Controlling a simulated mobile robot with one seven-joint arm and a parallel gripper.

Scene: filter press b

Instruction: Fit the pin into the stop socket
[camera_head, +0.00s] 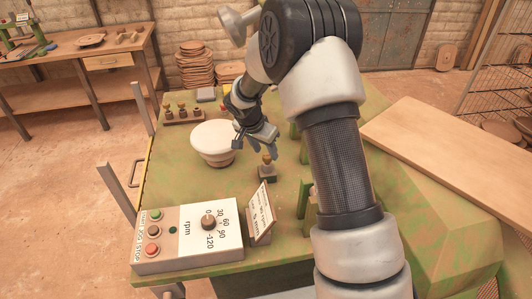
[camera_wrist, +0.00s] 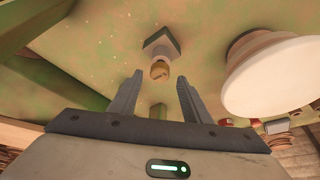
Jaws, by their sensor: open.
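A pin with a yellow-brown knob (camera_head: 267,158) stands upright at a small grey block (camera_head: 267,174) on the green table. I cannot tell how deep it sits or whether this block is the stop socket. In the wrist view the knob (camera_wrist: 160,70) is between and slightly beyond my fingertips, with the block (camera_wrist: 161,46) behind it. My gripper (camera_head: 264,147) is open and empty, just above the knob, its fingers apart on either side. In the wrist view my gripper (camera_wrist: 160,78) shows clear gaps to the knob.
A white round wheel (camera_head: 213,138) stands left of the pin. A rack (camera_head: 183,117) with several brown-knobbed pieces lies behind it. A control box (camera_head: 188,236) with a dial and a sign card (camera_head: 260,212) stand in front. A wooden board (camera_head: 450,160) lies right, beyond my arm.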

